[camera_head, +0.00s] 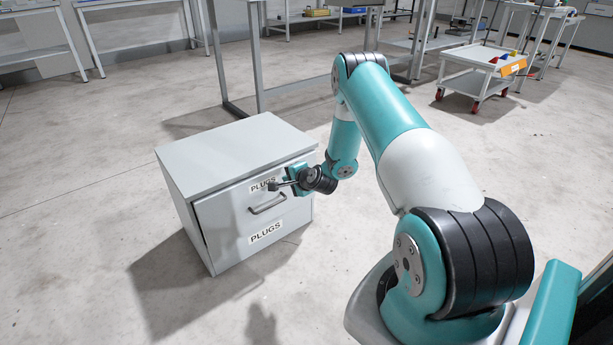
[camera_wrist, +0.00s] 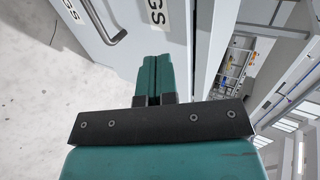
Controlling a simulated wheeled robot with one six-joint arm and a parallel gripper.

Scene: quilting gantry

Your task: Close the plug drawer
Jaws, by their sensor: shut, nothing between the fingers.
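The plug drawer (camera_head: 222,215) is in the front of a low grey cabinet (camera_head: 215,155). Its front has a dark bar handle (camera_head: 268,204) and a PLUGS label below it; another PLUGS label is above the handle. A dark gap runs down the left edge of the front, so the drawer stands slightly out. My gripper (camera_head: 292,178) is at the upper right of the drawer front, covering part of the upper label. In the wrist view my gripper (camera_wrist: 153,82) is shut and empty, its fingers pointing at the drawer front (camera_wrist: 140,45). Whether they touch it I cannot tell.
A grey metal frame (camera_head: 258,60) stands just behind the cabinet. A white cart (camera_head: 472,82) with red wheels stands at the back right. Workbenches (camera_head: 130,5) line the back. The concrete floor left of and in front of the cabinet is clear.

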